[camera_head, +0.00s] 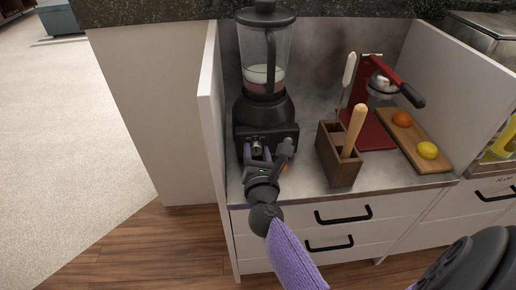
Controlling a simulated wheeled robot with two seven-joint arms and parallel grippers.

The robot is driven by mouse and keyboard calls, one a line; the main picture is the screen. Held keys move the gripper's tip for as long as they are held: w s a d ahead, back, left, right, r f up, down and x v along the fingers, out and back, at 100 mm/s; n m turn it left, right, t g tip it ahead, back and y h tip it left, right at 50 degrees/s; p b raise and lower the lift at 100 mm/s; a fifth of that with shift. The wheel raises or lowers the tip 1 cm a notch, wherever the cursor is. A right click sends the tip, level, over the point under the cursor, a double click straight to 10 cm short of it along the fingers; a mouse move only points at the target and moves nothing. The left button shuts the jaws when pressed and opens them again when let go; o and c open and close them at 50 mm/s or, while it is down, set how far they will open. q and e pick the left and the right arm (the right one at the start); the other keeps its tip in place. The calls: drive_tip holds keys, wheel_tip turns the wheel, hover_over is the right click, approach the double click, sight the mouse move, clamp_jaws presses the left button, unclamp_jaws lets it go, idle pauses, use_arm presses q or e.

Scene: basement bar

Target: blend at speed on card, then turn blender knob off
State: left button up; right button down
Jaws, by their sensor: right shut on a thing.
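The black blender (264,105) stands upright in the left part of the counter alcove, lid on, with a pale layer over a pinkish one in its clear jar (265,62). My right gripper (257,150) is at the front of the blender base, shut on the small knob (257,145) there. Its fingers partly cover the knob, so I cannot read the knob's setting. I cannot make out a speed card. My left gripper is not in view.
A wooden utensil holder (338,165) stands just right of my gripper. Behind it are a red press (372,122) and a board (414,142) with an orange (402,119) and a lemon (427,150). A white side panel (211,140) stands close at left.

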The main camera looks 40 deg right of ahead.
drive_tip(key=n+p, duration=0.1)
drive_tip(key=n, duration=0.3)
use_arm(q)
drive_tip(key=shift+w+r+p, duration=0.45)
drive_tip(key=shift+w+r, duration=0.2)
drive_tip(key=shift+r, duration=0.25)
use_arm(e)
drive_tip(key=shift+n, duration=1.1)
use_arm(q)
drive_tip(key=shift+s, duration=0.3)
use_arm(e)
drive_tip(key=shift+c, duration=1.1)
unclamp_jaws()
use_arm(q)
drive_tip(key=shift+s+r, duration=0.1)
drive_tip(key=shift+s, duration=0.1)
